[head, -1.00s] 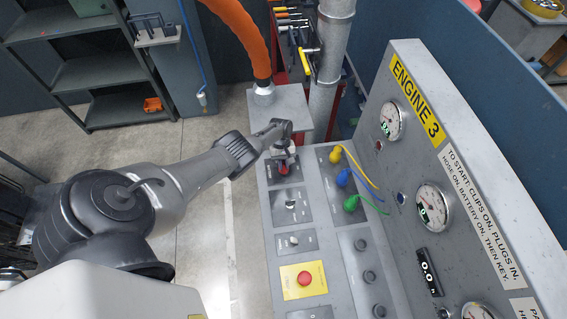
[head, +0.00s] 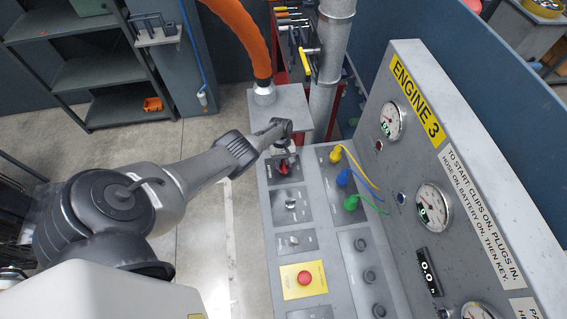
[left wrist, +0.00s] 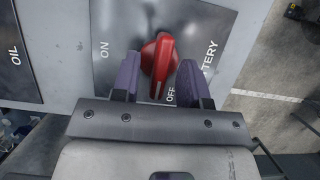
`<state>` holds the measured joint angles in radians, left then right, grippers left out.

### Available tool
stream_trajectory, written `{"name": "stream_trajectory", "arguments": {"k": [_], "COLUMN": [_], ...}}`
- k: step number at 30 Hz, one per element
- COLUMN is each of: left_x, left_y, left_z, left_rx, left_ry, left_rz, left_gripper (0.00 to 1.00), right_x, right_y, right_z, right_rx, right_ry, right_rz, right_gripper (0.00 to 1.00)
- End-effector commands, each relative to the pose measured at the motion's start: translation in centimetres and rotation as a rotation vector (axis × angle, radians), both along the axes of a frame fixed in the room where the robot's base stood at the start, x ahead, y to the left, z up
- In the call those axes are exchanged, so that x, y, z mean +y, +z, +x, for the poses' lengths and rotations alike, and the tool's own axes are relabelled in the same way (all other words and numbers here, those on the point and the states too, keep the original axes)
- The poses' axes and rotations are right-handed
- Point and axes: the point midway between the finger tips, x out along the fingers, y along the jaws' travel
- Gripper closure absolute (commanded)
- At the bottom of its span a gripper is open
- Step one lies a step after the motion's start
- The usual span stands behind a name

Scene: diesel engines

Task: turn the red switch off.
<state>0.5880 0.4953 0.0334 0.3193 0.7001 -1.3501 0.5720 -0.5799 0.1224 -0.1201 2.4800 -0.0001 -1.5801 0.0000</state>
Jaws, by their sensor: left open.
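The red switch (left wrist: 158,55) is a rotary handle on a dark plate marked ON, OFF and BATTERY. My left gripper (left wrist: 159,72) is open, with one finger on each side of the handle and visible gaps between. In the head view the left gripper (head: 281,147) is above the red switch (head: 284,167) at the far end of the console and partly hides it. My right gripper is not in view.
The console (head: 330,245) also carries a red button on a yellow plate (head: 304,280), smaller switches, and yellow, blue and green plugs (head: 343,178) with cables. The upright ENGINE 3 gauge panel (head: 450,190) stands to the right. An orange hose (head: 243,30) rises behind.

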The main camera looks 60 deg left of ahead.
Motion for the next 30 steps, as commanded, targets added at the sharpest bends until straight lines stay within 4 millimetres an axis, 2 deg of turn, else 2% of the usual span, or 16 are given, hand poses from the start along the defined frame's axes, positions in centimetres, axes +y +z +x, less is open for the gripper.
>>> {"name": "stream_trajectory", "arguments": {"k": [10,18,24,30], "left_x": [2.1,3.9,4.7,4.9], "left_y": [5.8,10.0,11.8,12.5], "left_z": [0.7,1.3,1.6,1.7], "left_rx": [-0.003,-0.002,-0.001,0.0], "left_ry": [0.001,0.0,0.001,0.001], "left_rz": [0.003,0.003,0.002,0.001], "left_gripper": [0.6,0.6,0.6,0.6], "right_x": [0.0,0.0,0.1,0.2], "right_y": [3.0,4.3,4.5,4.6], "right_z": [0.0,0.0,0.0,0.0], "right_rx": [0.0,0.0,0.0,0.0], "right_ry": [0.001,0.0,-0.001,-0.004], "right_rz": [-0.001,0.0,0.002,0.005], "right_gripper": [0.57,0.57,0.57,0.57]}}
